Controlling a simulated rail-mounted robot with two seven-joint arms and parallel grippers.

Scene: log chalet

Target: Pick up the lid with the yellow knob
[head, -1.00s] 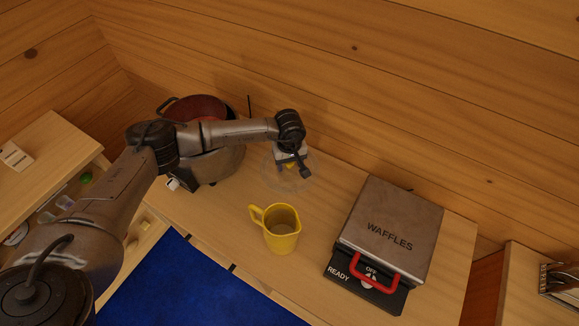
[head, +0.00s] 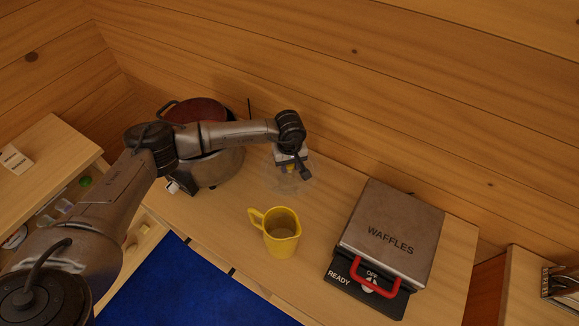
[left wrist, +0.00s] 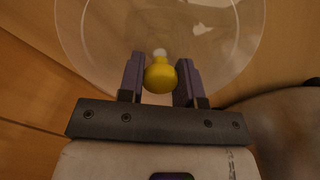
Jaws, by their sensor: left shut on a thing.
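The lid is a clear, see-through disc with a yellow knob. In the left wrist view the lid (left wrist: 105,45) fills the top, and its yellow knob (left wrist: 160,76) sits between the two fingers. My left gripper (left wrist: 160,84) is shut on this knob. In the head view the left gripper (head: 294,168) hangs over the back of the counter, right of the pot, and the lid (head: 287,186) shows faintly beneath it. Its outline there is hard to make out. My right gripper is in neither view.
A yellow measuring jug (head: 281,236) stands in front of the gripper. A waffle maker (head: 392,235) with a red handle is at the right. A cooker with a red-brown pot (head: 196,111) stands behind my left arm. The wooden wall closes off the back.

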